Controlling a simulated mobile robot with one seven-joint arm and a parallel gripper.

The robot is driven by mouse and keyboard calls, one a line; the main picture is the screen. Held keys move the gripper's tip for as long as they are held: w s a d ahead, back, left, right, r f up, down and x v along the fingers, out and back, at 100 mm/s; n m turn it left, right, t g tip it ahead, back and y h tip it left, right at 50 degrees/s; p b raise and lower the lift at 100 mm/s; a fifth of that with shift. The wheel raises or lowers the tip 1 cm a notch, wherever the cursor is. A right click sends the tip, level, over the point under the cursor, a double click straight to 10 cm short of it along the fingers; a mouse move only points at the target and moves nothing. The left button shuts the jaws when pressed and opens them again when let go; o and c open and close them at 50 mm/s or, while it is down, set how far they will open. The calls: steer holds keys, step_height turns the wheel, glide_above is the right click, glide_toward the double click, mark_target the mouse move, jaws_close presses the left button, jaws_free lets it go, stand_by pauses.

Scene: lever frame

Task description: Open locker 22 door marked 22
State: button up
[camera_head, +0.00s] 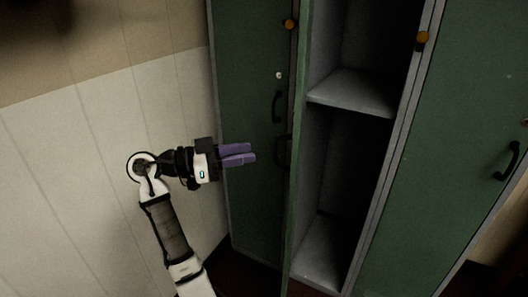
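A green locker with its door open (302,130) stands in the middle. The door is swung wide toward me and shows nearly edge-on, with a dark handle (283,152) on its left face. The grey inside (350,88) is exposed. No number 22 is legible on any door, so I cannot tell which locker is marked so. My gripper (250,156), with purple fingers, points right, to the left of the open door and its handle. It holds nothing that I can see. The fingers lie close together, and whether they are fully shut is unclear.
A closed green door (245,90) with a black handle (277,106) stands behind my gripper. Another closed door (450,150) is at right, with a handle (507,162). Orange round tags (290,24) sit high up. A pale panelled wall (90,150) is at left.

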steer(key=v, duration=0.5)
steer(key=shift+a, duration=0.3)
